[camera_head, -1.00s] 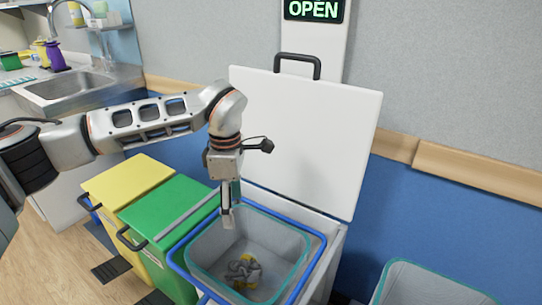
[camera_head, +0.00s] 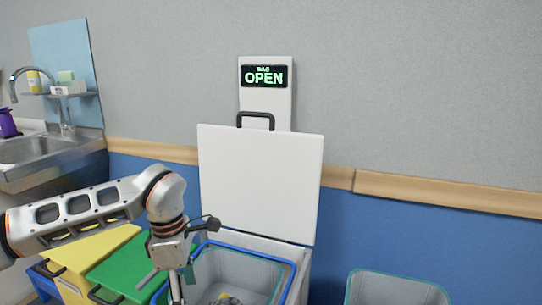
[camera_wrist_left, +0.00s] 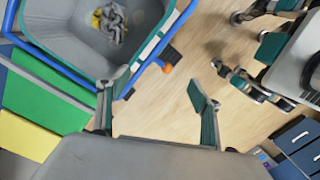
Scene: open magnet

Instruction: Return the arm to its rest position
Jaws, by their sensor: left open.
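My left arm comes in from the left in the head view. Its left gripper (camera_head: 176,287) points down at the near left edge of the open bin (camera_head: 291,280), partly cut off by the picture's bottom. In the left wrist view the two fingers of the left gripper (camera_wrist_left: 155,92) are apart, with only bare floor seen between them. Crumpled grey and yellow items (camera_wrist_left: 112,22) lie inside the bin, away from the fingers. My right gripper cannot be made out in either view.
The bin's white lid (camera_head: 260,185) stands raised against the wall below a lit OPEN sign (camera_head: 264,76). Green (camera_head: 128,265) and yellow (camera_head: 85,250) lidded bins stand left of it. Another grey tub (camera_head: 398,288) is at the right. Wood floor (camera_wrist_left: 165,120) shows beside the bin.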

